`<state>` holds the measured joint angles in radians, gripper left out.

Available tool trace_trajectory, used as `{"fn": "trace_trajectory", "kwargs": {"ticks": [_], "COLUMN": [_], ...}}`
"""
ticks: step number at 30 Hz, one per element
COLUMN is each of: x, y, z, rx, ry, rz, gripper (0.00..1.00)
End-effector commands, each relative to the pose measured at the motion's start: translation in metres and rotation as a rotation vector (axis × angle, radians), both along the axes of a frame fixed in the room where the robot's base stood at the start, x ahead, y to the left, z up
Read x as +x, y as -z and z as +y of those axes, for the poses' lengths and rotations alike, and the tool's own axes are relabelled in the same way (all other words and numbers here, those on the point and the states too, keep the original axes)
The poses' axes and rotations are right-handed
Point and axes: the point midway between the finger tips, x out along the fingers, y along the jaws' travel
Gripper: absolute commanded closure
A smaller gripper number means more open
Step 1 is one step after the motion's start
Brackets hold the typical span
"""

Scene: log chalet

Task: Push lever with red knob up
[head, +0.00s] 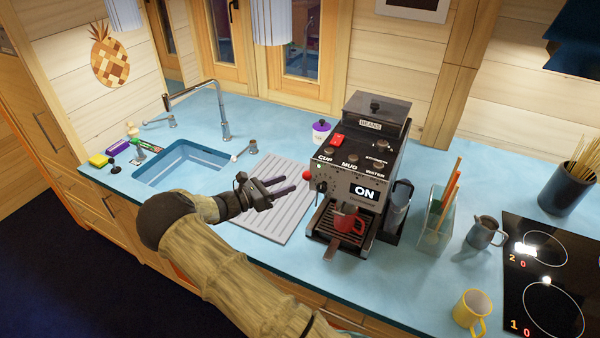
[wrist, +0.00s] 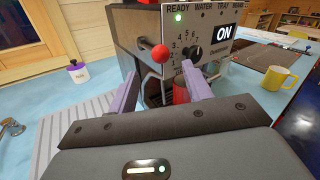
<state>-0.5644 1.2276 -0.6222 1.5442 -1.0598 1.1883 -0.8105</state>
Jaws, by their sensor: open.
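The coffee machine (head: 362,150) stands on the blue counter, with a lit ON display on its front. The lever's red knob (head: 307,174) is at the left of the machine's front; it also shows in the wrist view (wrist: 160,53) beside a numbered scale and a black dial. My gripper (head: 297,180) is open and empty, left of the machine, with its purple fingers pointing at it. In the wrist view the knob appears between and beyond the two fingertips (wrist: 160,82), apart from them. A red mug (head: 346,219) stands under the machine's spout, partly hidden.
A grooved drainboard (head: 273,222) lies below my gripper, with the sink (head: 190,165) to the left. Right of the machine are a glass holder (head: 435,222), a grey pitcher (head: 482,233), a yellow mug (head: 470,310) and the cooktop (head: 545,275).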

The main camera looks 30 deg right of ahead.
Motion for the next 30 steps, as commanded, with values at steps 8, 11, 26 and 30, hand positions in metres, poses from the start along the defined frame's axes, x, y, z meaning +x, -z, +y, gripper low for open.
{"fn": "trace_trajectory", "kwargs": {"ticks": [8,11,26,30], "x": [0.003,0.004,0.005,0.005], "y": [-0.003,-0.002,0.0,0.0], "z": [-0.048,-0.058,-0.063,-0.063], "rx": [-0.001,0.0,0.0,0.0], "ry": [0.002,0.002,0.0,-0.001], "rz": [0.002,0.001,0.0,0.0], "gripper": [0.5,0.5,0.78,1.0]}}
